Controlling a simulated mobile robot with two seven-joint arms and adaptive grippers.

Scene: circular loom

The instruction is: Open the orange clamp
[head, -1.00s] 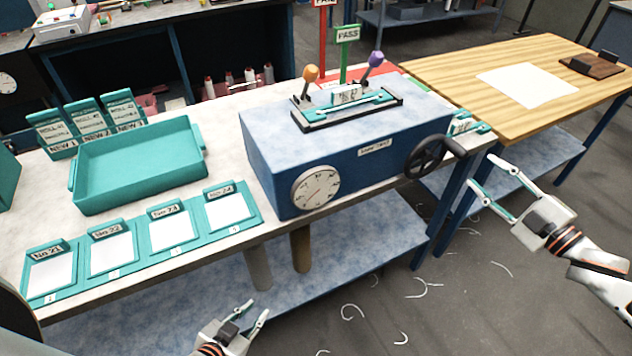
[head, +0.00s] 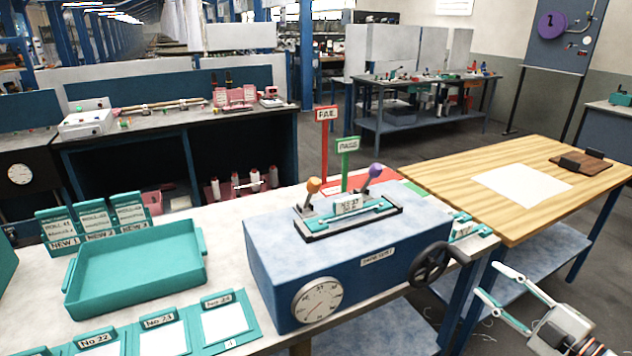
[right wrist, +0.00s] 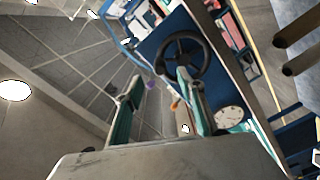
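The orange clamp is a lever with an orange knob (head: 313,186) at the left end of a dark-framed fixture (head: 348,219) on top of the blue machine box (head: 345,260). The lever stands about upright. A similar lever with a purple knob (head: 376,171) stands at the right end. A teal bar and a label lie between them. My right gripper (head: 491,281) is open and empty, right of the box and its handwheel, apart from both. Its two spread fingers also show in the right wrist view (right wrist: 160,105), with a small orange spot between them. My left gripper is out of view.
A black handwheel (head: 431,264) sticks out from the box's right side, between my right gripper and the levers. A round dial (head: 318,302) is on its front. PASS (head: 348,145) and FAIL (head: 327,114) signs stand behind. A teal tray (head: 138,268) lies left. A wooden table (head: 530,215) is right.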

